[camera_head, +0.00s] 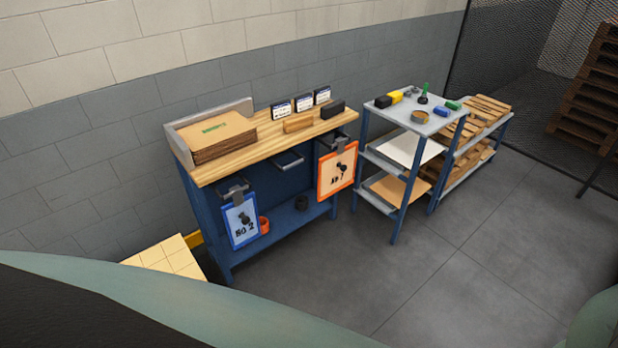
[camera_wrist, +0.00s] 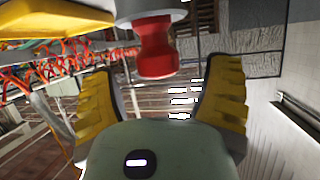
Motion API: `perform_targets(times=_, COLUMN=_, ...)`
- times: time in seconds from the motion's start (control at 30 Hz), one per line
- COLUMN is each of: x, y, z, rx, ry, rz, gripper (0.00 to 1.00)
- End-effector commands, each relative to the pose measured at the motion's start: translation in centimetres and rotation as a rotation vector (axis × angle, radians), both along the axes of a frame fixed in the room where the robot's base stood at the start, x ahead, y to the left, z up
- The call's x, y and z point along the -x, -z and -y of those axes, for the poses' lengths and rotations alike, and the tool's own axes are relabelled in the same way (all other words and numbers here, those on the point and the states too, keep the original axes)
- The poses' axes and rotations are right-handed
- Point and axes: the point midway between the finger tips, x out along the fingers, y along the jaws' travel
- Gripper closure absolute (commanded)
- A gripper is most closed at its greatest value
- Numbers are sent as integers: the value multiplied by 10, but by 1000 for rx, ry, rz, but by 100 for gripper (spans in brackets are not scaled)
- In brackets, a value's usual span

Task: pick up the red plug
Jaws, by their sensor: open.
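The red plug (camera_wrist: 157,50) shows at the top middle of the wrist view. It has a waisted shape and projects from the underside of a grey round fitting (camera_wrist: 150,9). My gripper (camera_wrist: 163,70) is open, with one yellow ribbed finger on each side of the plug in the picture and a visible gap on both sides. I cannot tell whether the plug lies between the fingertips or beyond them. I cannot make out the plug or my gripper in the head view.
In the wrist view, red and green cables (camera_wrist: 60,58) run under a yellow part (camera_wrist: 50,18) at left. The head view shows a wooden-topped workbench (camera_head: 270,138), a grey shelf unit (camera_head: 398,122), a pallet stack (camera_head: 597,85) and open grey floor (camera_head: 455,265).

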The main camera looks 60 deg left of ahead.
Motion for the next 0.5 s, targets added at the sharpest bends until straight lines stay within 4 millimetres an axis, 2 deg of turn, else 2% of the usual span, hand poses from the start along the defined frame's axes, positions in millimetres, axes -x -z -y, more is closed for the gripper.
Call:
perform_targets(times=0.1, x=-11, y=2, z=-1, rx=2, ry=-5, rz=0, gripper=22)
perform_targets(times=0.37, x=-13, y=6, z=0, rx=3, ry=-3, rz=-1, gripper=22)
perform_targets(times=0.4, x=-13, y=6, z=0, rx=2, ry=-3, rz=-1, gripper=19)
perform_targets(times=0.5, x=-13, y=5, z=0, rx=2, ry=-3, rz=-1, gripper=30)
